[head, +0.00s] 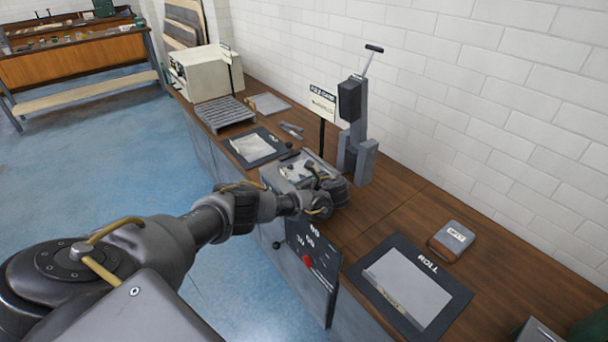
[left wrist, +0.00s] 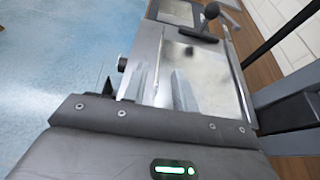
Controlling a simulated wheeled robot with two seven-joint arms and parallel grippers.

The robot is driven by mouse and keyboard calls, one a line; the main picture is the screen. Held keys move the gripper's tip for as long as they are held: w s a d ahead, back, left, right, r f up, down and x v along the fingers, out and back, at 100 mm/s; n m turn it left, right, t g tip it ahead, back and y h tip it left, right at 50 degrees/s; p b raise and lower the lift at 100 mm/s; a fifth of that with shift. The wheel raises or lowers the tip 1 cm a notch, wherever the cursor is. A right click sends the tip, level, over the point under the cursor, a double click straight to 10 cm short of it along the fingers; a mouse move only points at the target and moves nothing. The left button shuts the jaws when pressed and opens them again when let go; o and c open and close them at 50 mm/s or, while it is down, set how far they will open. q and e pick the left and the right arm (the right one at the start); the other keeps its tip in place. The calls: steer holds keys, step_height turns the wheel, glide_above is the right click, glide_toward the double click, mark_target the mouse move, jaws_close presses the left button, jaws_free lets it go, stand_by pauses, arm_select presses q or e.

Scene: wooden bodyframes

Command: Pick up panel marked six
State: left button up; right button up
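I cannot make out a panel marked six in either view. My left gripper (head: 322,203) is low over a grey metal machine (head: 280,178) at the front edge of the wooden bench. In the left wrist view, pale grey finger-like shapes (left wrist: 176,90) lie over the machine's shiny top plate (left wrist: 205,75). Whether they are apart or hold anything is unclear. My arm and hand hide part of the machine. A dark front plate (head: 315,262) with a red knob and white numbers hangs below the hand. My right gripper is in neither view.
Behind the machine stand a sign (head: 322,103) and a tall lever press (head: 354,125). A slatted tray (head: 224,114) and beige machine (head: 200,75) sit at the far left.

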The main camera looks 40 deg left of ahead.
arm_select(q)
steer(key=shift+b+x, duration=0.3)
steer(key=shift+x, duration=2.35)
steer(key=shift+s+r, duration=0.1)
steer(key=shift+c, duration=0.2)
jaws_close()
